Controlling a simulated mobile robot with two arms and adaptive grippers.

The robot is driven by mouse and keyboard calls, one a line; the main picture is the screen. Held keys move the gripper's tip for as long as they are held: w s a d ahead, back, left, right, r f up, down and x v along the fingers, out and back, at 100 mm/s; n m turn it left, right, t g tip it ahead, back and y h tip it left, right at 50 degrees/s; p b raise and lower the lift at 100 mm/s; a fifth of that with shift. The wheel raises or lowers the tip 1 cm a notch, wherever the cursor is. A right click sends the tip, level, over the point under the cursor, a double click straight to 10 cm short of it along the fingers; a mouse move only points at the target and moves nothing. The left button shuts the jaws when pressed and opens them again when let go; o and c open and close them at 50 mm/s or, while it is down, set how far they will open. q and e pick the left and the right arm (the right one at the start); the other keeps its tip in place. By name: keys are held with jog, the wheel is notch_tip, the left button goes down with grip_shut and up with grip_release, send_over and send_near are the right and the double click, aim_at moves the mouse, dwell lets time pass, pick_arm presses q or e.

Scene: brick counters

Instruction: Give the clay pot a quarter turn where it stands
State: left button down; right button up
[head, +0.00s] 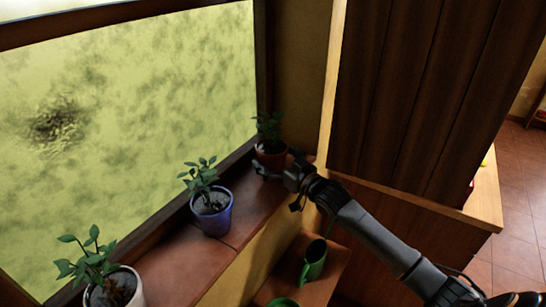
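The clay pot (271,158) is reddish brown, holds a leafy green plant, and stands upright at the far end of the brick counter (180,262), by the window corner. My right gripper (278,164) is at the near side of the clay pot, low down. Its fingers look spread, one toward the left and one up along the pot's right side, so it appears open. Whether a finger touches the pot is too small to tell. The gripper hides part of the pot's lower front. My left gripper is not in view.
A blue pot (213,217) with a plant stands nearer on the same counter, and a white pot (125,290) nearer still. A dark wooden cabinet (420,90) rises close to the right of my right arm. A green watering can (315,262) stands on a lower surface.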

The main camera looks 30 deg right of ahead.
jog(key=shift+f, duration=0.2)
jog(key=shift+s, duration=0.3)
jog(key=v, duration=1.1)
jog(key=shift+s+r, duration=0.15)
jog(key=shift+s, duration=0.05)
jog(key=shift+d, duration=0.1)
